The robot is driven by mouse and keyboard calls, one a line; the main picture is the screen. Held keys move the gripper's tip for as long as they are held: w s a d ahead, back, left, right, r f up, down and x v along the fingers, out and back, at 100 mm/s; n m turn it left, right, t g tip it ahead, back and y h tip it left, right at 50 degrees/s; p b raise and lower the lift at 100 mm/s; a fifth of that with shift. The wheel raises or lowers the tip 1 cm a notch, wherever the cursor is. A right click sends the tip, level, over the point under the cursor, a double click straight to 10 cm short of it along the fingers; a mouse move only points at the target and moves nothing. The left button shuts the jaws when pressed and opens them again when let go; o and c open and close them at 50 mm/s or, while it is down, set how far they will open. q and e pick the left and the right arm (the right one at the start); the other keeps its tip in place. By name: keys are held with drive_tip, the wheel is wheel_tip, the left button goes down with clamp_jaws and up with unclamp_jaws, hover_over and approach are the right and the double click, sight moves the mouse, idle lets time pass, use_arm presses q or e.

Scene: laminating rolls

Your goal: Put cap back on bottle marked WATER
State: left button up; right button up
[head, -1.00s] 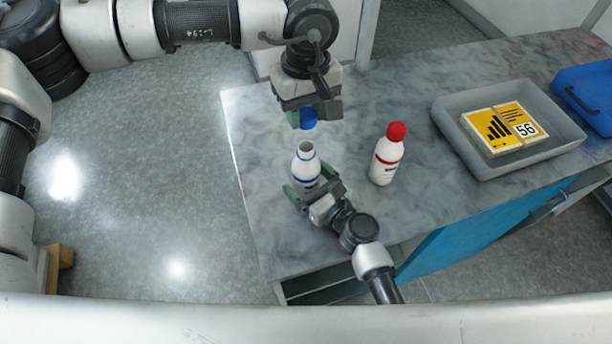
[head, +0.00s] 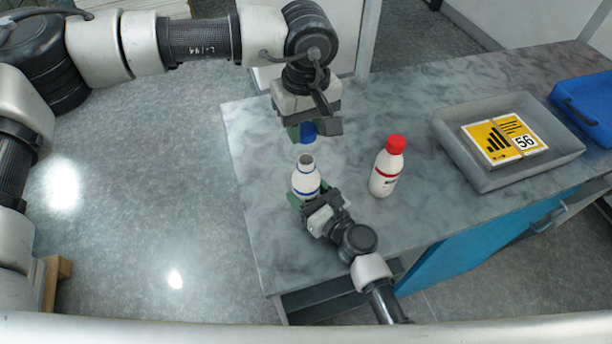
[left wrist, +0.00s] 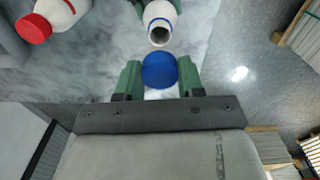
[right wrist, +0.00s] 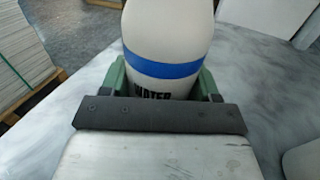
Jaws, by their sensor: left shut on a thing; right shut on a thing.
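The white bottle with a blue band (head: 306,180) stands uncapped, its dark mouth showing in the head view. Its lettering WATER (right wrist: 152,91) is partly hidden by my right gripper in the right wrist view. My right gripper (head: 307,198) is shut around the bottle's body. My left gripper (head: 303,131) points down and is shut on the blue cap (left wrist: 159,70). In the head view the blue cap (head: 309,132) is held above the bottle's mouth, apart from it. In the left wrist view the bottle's open neck (left wrist: 160,30) shows just beyond the cap.
A white bottle with a red cap (head: 387,167) stands to the right of the WATER bottle. A grey tray (head: 480,181) holds a yellow pack marked 56 (head: 503,141). A blue container (head: 585,102) is at the far right. The marble table (head: 262,227) ends on the left.

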sight(306, 155)
use_arm(q)
drive_tip(key=shift+s+f, duration=0.1)
drive_tip(key=shift+f, duration=2.2)
drive_tip(key=shift+f, duration=0.15)
drive_tip(key=shift+f, duration=0.75)
drive_tip(key=shift+f, duration=0.6)
use_arm(e)
clamp_jaws()
use_arm(q)
drive_tip(key=m, duration=0.3)
drive_tip(key=shift+m, duration=0.4)
drive_tip(key=m, duration=1.2)
